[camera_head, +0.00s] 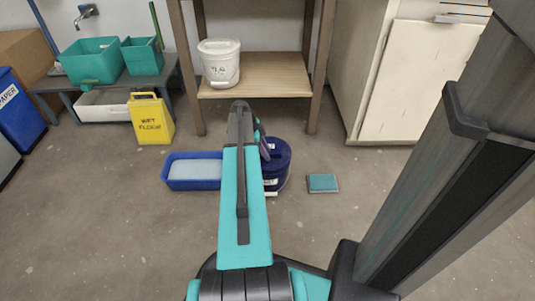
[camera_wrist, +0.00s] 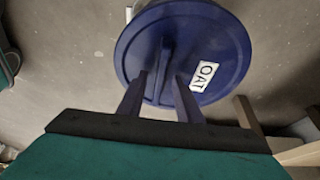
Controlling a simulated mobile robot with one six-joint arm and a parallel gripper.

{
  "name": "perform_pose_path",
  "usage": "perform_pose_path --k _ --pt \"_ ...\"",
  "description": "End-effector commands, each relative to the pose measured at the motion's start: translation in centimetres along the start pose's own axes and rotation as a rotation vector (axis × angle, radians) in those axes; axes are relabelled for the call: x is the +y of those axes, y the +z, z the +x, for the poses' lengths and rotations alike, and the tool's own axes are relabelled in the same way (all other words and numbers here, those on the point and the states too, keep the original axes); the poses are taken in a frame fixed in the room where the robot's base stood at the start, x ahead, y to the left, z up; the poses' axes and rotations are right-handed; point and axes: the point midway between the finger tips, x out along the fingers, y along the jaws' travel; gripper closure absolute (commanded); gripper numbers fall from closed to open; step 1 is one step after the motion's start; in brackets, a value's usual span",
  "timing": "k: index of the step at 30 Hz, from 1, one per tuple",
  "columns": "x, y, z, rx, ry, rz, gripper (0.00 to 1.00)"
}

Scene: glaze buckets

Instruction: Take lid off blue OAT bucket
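The blue OAT bucket (camera_head: 277,172) stands on the floor, partly hidden behind my arm in the head view. Its round blue lid (camera_wrist: 222,42) fills the upper middle of the wrist view, with a white OAT label (camera_wrist: 203,77) and a raised bar handle (camera_wrist: 166,52). My gripper (camera_wrist: 161,78) is open. Its two fingers reach over the lid, one on each side of the handle's near end, with gaps visible. I cannot tell whether the fingers touch the lid. The bucket's body is mostly hidden under the lid in the wrist view.
A blue tray (camera_head: 178,185) sits left of the bucket, and a teal sponge-like block (camera_head: 323,183) lies to its right. A white bucket (camera_head: 219,64) stands on the low wooden shelf (camera_head: 265,80) behind. A yellow wet-floor sign (camera_head: 151,119) is at left. The floor at front left is clear.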

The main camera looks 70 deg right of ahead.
Motion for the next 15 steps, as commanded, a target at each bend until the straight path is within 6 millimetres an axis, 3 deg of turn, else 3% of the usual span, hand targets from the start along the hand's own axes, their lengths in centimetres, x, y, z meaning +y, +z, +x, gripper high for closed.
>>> perform_pose_path --k 3,9,15 --pt "0.0 0.01 -0.02 0.0 0.0 0.0 0.68" --pt "0.0 0.02 -0.02 0.0 0.0 0.0 1.0" --pt "-0.04 0.02 -0.04 0.0 -0.001 0.0 1.0"
